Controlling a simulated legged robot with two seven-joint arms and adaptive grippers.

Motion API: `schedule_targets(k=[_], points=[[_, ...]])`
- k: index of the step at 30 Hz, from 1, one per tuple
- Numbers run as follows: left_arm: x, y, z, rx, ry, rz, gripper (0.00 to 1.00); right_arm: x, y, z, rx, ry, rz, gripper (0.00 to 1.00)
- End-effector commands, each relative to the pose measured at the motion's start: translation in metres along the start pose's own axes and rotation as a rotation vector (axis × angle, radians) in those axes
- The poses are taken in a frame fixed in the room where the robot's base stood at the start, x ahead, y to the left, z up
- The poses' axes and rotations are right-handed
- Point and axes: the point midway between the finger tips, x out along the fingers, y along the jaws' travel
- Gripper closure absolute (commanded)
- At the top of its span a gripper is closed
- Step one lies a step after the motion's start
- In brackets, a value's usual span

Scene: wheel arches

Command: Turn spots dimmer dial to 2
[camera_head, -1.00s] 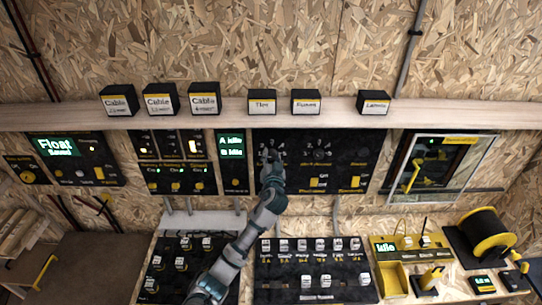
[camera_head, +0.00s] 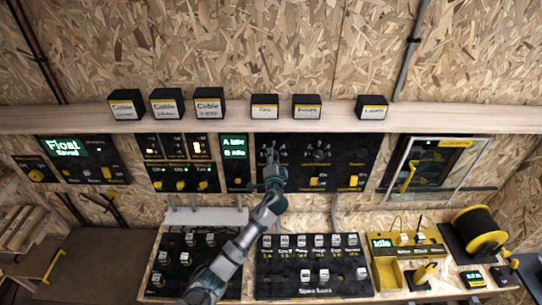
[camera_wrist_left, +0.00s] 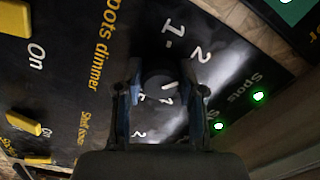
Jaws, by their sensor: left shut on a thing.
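The spots dimmer dial (camera_wrist_left: 156,80) is a dark round knob in the left wrist view, with a white mark on it. It sits between the two fingers of my left gripper (camera_wrist_left: 160,108), which is shut on it. The printed numbers 1 and 2 show above and right of the knob, and the yellow label "Spots dimmer" is at its left. I cannot tell exactly which number the mark faces. In the head view my left gripper (camera_head: 271,160) reaches the left part of the black wall panel (camera_head: 335,168) and hides the dial. My right gripper is not in view.
A second dial (camera_head: 318,151) is to the right on the same panel, with yellow switches (camera_head: 316,183) below. A shelf (camera_head: 240,123) with several small boxes runs above. A black switch panel (camera_head: 312,266) is below.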

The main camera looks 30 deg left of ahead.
Motion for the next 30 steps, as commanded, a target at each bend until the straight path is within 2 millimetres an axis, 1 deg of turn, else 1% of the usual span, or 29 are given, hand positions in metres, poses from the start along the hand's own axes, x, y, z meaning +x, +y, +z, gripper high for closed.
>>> schedule_targets(k=[1,17,18,20,26,30], points=[[-0.0022,0.0012,-0.0060,0.008,0.014,0.003,0.96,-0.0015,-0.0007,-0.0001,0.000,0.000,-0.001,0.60],[-0.0032,0.0045,-0.0071,0.029,0.016,0.007,0.96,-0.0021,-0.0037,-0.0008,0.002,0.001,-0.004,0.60],[-0.0031,0.0046,-0.0069,0.029,0.015,0.007,0.52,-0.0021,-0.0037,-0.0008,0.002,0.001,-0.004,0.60],[-0.0028,0.0043,-0.0061,0.029,0.013,0.006,0.36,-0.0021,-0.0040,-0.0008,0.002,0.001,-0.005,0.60],[-0.0005,0.0032,-0.0015,0.028,0.007,0.005,0.36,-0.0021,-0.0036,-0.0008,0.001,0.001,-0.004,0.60],[-0.0005,0.0032,0.0024,0.026,0.005,0.007,0.36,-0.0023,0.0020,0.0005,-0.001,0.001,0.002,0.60]])
